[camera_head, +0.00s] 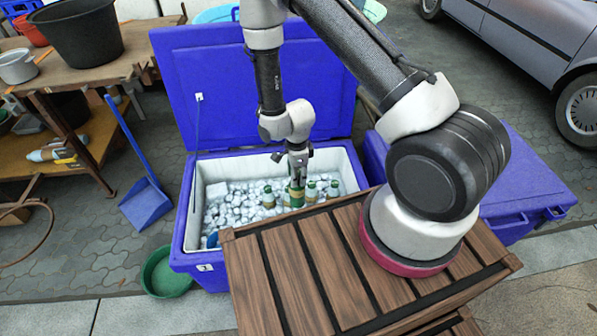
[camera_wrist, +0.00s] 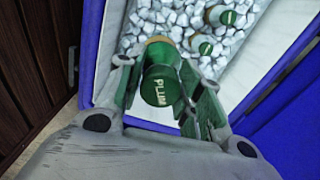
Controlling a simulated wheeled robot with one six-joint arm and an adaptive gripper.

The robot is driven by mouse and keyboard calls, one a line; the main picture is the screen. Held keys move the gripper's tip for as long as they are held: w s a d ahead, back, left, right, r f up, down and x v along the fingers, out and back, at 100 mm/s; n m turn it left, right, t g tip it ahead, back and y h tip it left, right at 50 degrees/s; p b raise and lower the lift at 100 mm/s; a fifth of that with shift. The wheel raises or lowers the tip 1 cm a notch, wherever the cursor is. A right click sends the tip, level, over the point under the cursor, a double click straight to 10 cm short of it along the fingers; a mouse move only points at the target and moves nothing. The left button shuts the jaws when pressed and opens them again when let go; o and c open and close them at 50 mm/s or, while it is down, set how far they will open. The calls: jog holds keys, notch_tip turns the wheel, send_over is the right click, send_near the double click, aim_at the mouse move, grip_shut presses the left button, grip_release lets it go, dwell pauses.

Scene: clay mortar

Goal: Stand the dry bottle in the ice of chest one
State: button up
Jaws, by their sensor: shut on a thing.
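My gripper (camera_head: 298,168) points down into the open blue chest (camera_head: 181,235), shut on a green bottle (camera_head: 297,199) with a tan band. In the wrist view the bottle's green cap (camera_wrist: 162,88) reads "PLUM" and sits between the two fingers of my gripper (camera_wrist: 163,76). The bottle looks about upright over the ice (camera_head: 238,206); I cannot tell whether its base touches the ice. Other green-capped bottles stand in the ice: one to the left (camera_head: 268,197), two to the right (camera_head: 311,192) (camera_head: 333,188). The chest's small front label (camera_head: 205,267) is too small to read surely.
The chest's raised lid (camera_head: 190,85) stands behind. A slatted wooden crate top (camera_head: 300,265) is in front, near my arm. A second blue chest (camera_head: 535,180), closed, is at right. A green basin (camera_head: 165,275) and blue dustpan (camera_head: 145,205) are on the left.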

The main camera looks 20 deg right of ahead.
notch_tip(320, 180, down, 24)
jog(key=shift+r, duration=0.15)
dwell(0.9)
jog(key=shift+f, duration=0.5)
dwell(0.9)
jog(key=o, duration=1.1)
jog(key=shift+o, duration=0.3)
jog(key=o, duration=0.4)
notch_tip(320, 180, up, 27)
dwell(0.6)
dwell(0.7)
